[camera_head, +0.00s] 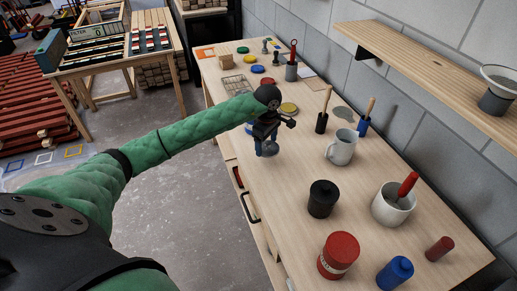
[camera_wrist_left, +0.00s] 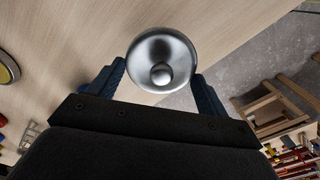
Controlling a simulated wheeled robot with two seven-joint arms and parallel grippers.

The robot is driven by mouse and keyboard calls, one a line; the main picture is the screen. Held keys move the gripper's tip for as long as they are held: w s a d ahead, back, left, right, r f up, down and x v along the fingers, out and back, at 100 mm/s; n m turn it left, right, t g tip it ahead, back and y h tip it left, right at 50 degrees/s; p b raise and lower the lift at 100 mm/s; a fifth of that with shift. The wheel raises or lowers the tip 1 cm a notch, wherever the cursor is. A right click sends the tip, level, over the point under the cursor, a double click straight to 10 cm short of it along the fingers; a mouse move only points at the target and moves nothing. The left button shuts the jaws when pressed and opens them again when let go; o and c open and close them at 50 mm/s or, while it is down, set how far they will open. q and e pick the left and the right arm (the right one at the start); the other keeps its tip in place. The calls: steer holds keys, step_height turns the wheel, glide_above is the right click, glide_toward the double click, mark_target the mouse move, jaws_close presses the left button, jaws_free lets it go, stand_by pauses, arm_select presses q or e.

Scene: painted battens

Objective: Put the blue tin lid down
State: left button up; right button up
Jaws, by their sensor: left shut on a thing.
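My left gripper (camera_head: 265,148) is above the near left edge of the workbench. Its blue fingers are shut on a round, shiny silver metal piece (camera_wrist_left: 163,60) with a ball-shaped knob in its middle. In the left wrist view, the piece sits between the two fingertips and looks silver, not blue, from this side. I cannot tell whether it is the blue tin lid. In the head view, the gripper mostly hides it. It cannot be seen clearly whether it touches the bench. My right gripper is not in view.
A grey mug (camera_head: 341,148) and a yellow disc (camera_head: 289,109) are near the gripper. A red tin (camera_head: 338,255) and blue tin (camera_head: 394,272) stand closer. A shelf (camera_head: 430,55) overhangs.

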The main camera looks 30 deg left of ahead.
arm_select(q)
steer(key=a+f, duration=0.1)
steer(key=w+a+f, duration=0.1)
steer(key=a, duration=0.2)
steer(key=shift+w+a+f, duration=0.2)
steer(key=shift+w+f, duration=0.2)
steer(key=shift+f+b, duration=0.3)
steer(key=shift+f, duration=1.7)
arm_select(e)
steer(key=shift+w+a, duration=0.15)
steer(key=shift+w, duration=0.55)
arm_select(q)
steer(key=shift+f, duration=0.1)
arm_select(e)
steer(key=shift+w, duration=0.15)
arm_select(q)
steer(key=o, duration=0.9)
steer(key=shift+o, duration=0.2)
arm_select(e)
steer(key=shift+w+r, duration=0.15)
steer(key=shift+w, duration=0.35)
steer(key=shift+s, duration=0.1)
